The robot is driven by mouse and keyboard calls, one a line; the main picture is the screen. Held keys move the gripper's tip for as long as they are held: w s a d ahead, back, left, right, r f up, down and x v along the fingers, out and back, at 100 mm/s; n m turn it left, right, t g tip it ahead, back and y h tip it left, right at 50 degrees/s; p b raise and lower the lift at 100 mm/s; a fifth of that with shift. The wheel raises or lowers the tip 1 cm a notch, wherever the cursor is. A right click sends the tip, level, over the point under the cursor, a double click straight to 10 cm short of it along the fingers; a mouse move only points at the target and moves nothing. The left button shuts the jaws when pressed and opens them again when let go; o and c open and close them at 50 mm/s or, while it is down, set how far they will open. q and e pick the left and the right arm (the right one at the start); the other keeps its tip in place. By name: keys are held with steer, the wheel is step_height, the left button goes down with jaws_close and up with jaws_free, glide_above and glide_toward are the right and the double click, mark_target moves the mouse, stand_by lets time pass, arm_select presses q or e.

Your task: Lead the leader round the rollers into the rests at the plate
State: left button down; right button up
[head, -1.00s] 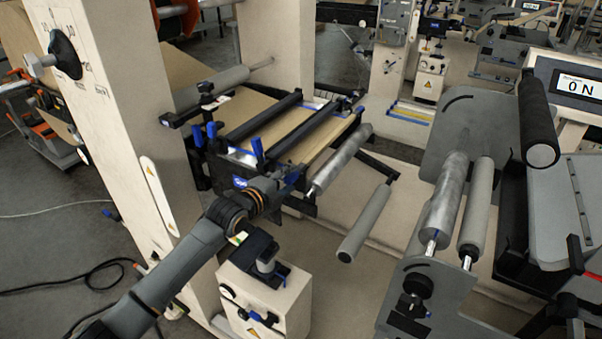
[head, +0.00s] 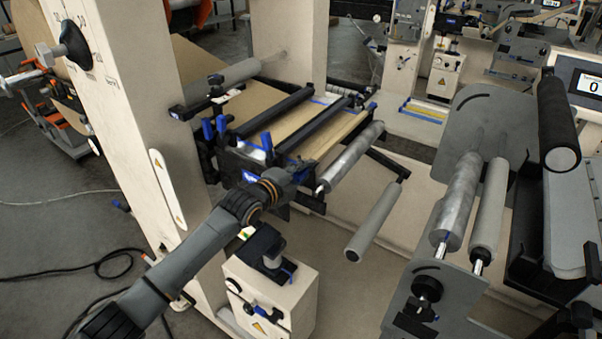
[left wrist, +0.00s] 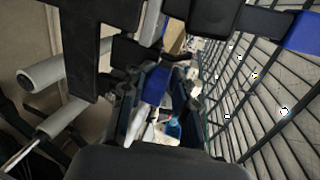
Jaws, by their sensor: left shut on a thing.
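The brown kraft leader (head: 327,131) lies over the plate at the unwind stand, under two black bars (head: 262,112). Blue levers (head: 267,142) stand at the near ends of the bars. My left gripper (head: 299,172) is at the near right corner of the plate. It is shut on what looks like a blue lever (left wrist: 157,84), seen between the dark fingers in the left wrist view. The fingertips are partly hidden in the head view. A silver roller (head: 350,157) and a grey roller (head: 376,221) sit right of the plate. My right gripper is not in view.
Another silver roller (head: 457,202), a grey roller (head: 488,213) and a black roller (head: 556,118) stand at the right. A cream control box (head: 272,292) stands below my left wrist. A cream upright (head: 115,120) rises left of the plate. The floor at the left holds cables.

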arm_select(q)
steer(key=shift+r+p, duration=0.25)
steer(key=shift+p, duration=0.15)
step_height(320, 180, up, 4)
steer(key=p, duration=0.3)
steer(key=shift+f, duration=0.1)
steer(key=shift+a+f+b, duration=0.1)
steer(key=shift+b, duration=0.4)
steer(key=shift+r+t+h+b, duration=0.3)
steer(key=shift+t+b, duration=0.1)
steer(key=shift+b, duration=0.45)
